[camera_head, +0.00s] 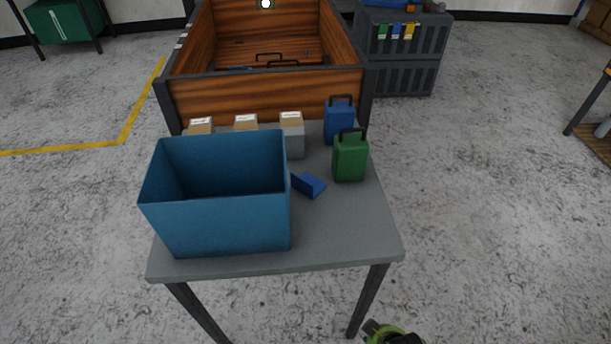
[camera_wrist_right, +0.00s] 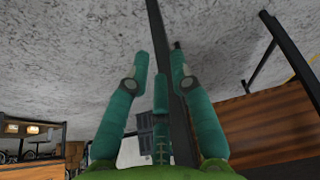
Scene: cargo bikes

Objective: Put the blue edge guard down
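The blue edge guard (camera_head: 309,185), a small bent piece, lies on the grey table (camera_head: 340,235) in the head view. It is between the large blue bin (camera_head: 225,225) and the green canister (camera_head: 350,158), with no gripper touching it. My right gripper shows in the wrist view (camera_wrist_right: 160,68) with its teal fingers apart and nothing between them. In the head view, only a green and dark part of my right arm shows at the bottom edge, below and in front of the table. My left gripper is not in view.
A blue canister (camera_head: 339,122) and several small boxes (camera_head: 292,138) stand along the table's back. A wooden cargo box (camera_head: 265,95) is right behind it. Grey crates (camera_head: 403,65) stand at the back right. The table's front right is clear.

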